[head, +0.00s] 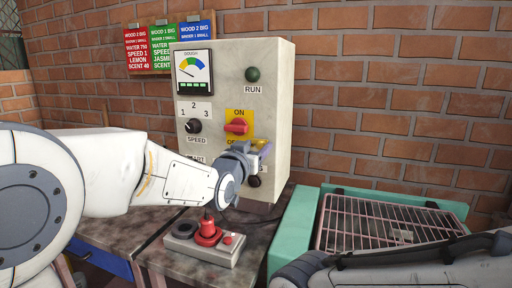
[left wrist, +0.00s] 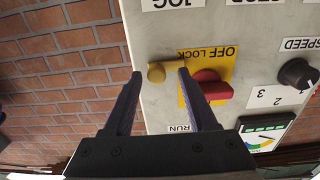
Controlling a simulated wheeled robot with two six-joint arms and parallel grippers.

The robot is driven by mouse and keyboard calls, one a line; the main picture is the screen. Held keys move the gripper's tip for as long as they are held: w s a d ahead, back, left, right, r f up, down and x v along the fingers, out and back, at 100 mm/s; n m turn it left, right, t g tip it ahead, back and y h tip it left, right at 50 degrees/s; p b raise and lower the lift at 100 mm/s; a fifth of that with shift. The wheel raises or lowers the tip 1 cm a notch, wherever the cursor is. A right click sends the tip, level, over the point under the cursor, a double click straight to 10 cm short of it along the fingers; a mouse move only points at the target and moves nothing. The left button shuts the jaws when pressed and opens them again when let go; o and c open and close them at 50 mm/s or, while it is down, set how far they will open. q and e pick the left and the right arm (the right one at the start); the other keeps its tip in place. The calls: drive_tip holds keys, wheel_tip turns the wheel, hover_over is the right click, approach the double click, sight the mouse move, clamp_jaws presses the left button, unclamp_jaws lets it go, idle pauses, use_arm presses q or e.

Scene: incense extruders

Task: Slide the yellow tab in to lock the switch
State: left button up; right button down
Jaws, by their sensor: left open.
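The grey control box (head: 270,110) carries a red rotary switch (head: 236,126) on a yellow plate. In the left wrist view, which shows the panel upside down, the red switch (left wrist: 212,86) is beside the words OFF LOCK. The yellow tab (left wrist: 166,72) is a short rod sticking out at the side of that plate. My left gripper (head: 262,148) is at the panel, just below and right of the switch. In the wrist view its open fingers (left wrist: 160,76) are on either side of the tab; I cannot tell whether they touch it. My right gripper is not visible.
A speed knob (head: 193,126), a dough gauge (head: 193,72) and a green RUN lamp (head: 252,74) share the panel. A red-buttoned pendant (head: 207,236) lies on the table below. A green bin with a wire rack (head: 385,222) stands right. Recipe signs (head: 163,46) hang behind.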

use_arm(q)
drive_tip(key=v, duration=1)
drive_tip(key=shift+b, duration=0.45)
drive_tip(key=s+d+f+m+g+y, duration=0.1)
drive_tip(key=s+f+g, duration=0.45)
drive_tip(key=f, duration=0.35)
drive_tip(key=s+d+f+g+y, duration=0.1)
drive_tip(key=s+f+g, duration=0.3)
drive_tip(key=s+f, duration=0.35)
drive_tip(key=s+a+f+m+g+y, duration=0.1)
drive_tip(key=s+a+f+g+y, duration=0.2)
drive_tip(key=s, duration=0.6)
drive_tip(key=s+a+f+m+g+y, duration=0.1)
drive_tip(key=s+a+f+g, duration=0.4)
drive_tip(key=s, duration=0.4)
wheel_tip(320, 180, up, 18)
drive_tip(key=d+p, duration=0.1)
drive_tip(key=p, duration=1.7)
drive_tip(key=shift+w+d+f+t, duration=0.25)
drive_tip(key=shift+w+d+t, duration=0.15)
drive_tip(key=shift+t, duration=0.05)
